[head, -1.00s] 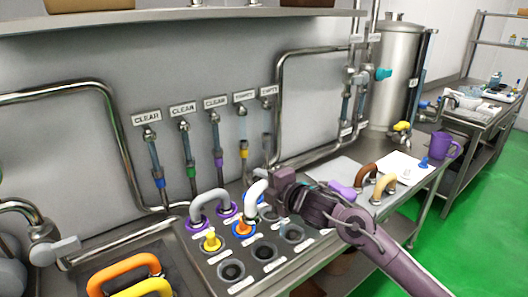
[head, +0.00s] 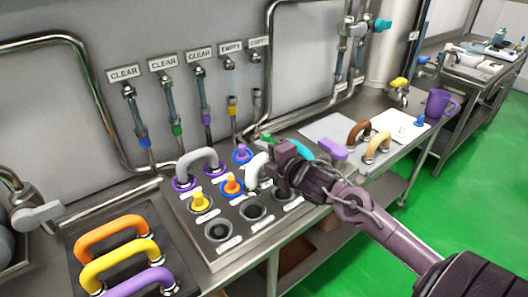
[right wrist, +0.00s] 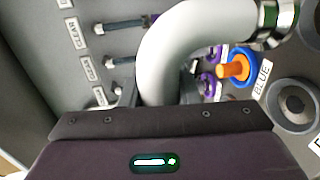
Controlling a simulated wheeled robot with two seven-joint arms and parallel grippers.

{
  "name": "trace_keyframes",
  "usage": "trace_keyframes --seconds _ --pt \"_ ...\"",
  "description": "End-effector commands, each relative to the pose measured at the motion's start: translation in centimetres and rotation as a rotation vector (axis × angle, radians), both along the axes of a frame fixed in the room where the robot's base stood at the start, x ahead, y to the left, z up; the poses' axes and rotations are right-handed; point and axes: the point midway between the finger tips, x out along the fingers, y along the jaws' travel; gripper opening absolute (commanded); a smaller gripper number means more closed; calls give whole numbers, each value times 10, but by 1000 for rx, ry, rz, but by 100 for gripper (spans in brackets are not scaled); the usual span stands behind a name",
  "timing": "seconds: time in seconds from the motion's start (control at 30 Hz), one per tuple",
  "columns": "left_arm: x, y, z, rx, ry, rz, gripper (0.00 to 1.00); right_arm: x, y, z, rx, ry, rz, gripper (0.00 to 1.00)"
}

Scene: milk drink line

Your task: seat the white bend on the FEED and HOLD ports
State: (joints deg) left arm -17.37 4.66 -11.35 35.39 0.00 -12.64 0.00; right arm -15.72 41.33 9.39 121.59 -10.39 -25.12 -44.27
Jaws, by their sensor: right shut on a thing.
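The white bend (head: 256,171) is a short curved tube with a metal collar. My right gripper (head: 276,165) is shut on it over the port panel (head: 197,236), just right of the orange plug. In the right wrist view the bend (right wrist: 172,48) arches close to the camera, with its metal collar (right wrist: 277,22) at upper right. Its lower ends are partly hidden in the head view, so I cannot tell whether they touch any ports. The FEED and HOLD labels are too small to read. My left gripper is out of view.
A grey bend (head: 197,158) sits on purple-ringed ports. Yellow (head: 200,203), orange (head: 232,185) and purple (head: 241,154) plugs stand nearby. Open dark ports (head: 219,230) line the panel front. Orange, yellow and purple bends (head: 120,251) lie front left. A teal bend (head: 301,148) is behind my gripper.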

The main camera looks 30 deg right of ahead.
Motion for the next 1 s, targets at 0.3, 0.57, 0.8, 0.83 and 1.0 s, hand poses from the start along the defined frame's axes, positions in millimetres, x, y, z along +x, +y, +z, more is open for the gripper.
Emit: trace_keyframes --seconds 0.3,0.57,0.8,0.83,1.0 --pt "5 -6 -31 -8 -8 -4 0 0 0 -34 1 -4 0 0" --pt "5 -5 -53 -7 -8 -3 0 0 0 -59 0 -4 0 0" --pt "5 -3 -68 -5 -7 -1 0 0 0 -78 0 -4 0 0" --pt "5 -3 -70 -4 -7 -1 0 0 0 -79 0 -4 0 0" --pt "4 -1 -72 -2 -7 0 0 0 0 -83 0 -4 0 0"
